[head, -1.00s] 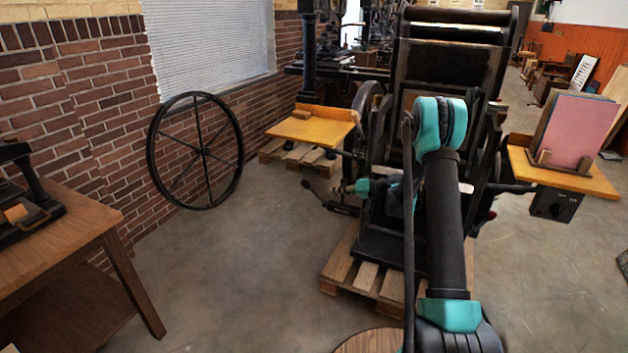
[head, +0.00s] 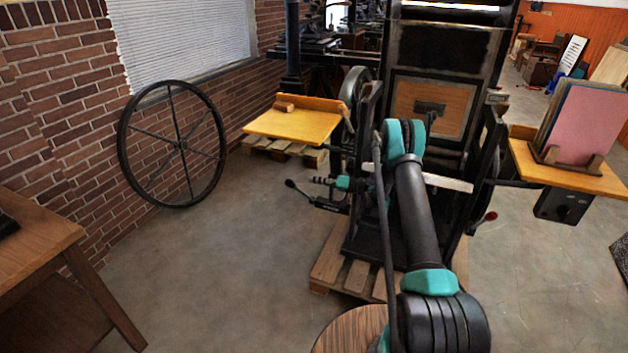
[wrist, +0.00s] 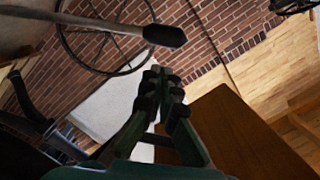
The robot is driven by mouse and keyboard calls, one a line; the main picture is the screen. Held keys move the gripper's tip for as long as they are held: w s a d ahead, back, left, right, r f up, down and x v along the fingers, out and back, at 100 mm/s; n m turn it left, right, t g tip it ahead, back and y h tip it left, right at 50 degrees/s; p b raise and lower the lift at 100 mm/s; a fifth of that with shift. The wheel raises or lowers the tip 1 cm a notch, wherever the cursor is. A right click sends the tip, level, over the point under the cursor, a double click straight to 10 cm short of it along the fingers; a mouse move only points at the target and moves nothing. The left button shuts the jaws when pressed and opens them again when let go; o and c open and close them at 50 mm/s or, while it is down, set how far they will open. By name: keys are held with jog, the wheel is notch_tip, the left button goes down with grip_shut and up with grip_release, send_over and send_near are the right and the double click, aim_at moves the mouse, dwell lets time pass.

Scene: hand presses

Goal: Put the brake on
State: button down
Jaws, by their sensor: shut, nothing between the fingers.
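The hand press (head: 352,225) stands on a wooden pallet in the middle of the head view. A lever with a black knob (head: 290,184) sticks out from its left side; I cannot tell for sure that it is the brake. My gripper (head: 318,180) is shut and empty, just right of the knob and above the rod in the picture. Contact cannot be told. In the wrist view, the closed fingertips (wrist: 163,82) point up, and a grey rod with a dark handle (wrist: 165,36) lies beyond them, apart in the picture. Another lever with a red knob (head: 490,216) is at the press's right.
A yellow side board (head: 290,126) is at the press's left, and a board with a pink sheet stack (head: 590,125) at its right. A spoked wheel (head: 180,146) leans by the brick wall. A wooden table (head: 35,240) stands left. The floor between is clear.

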jog(key=x, duration=0.7)
jog(key=shift+a, duration=0.2)
jog(key=shift+f, duration=0.1)
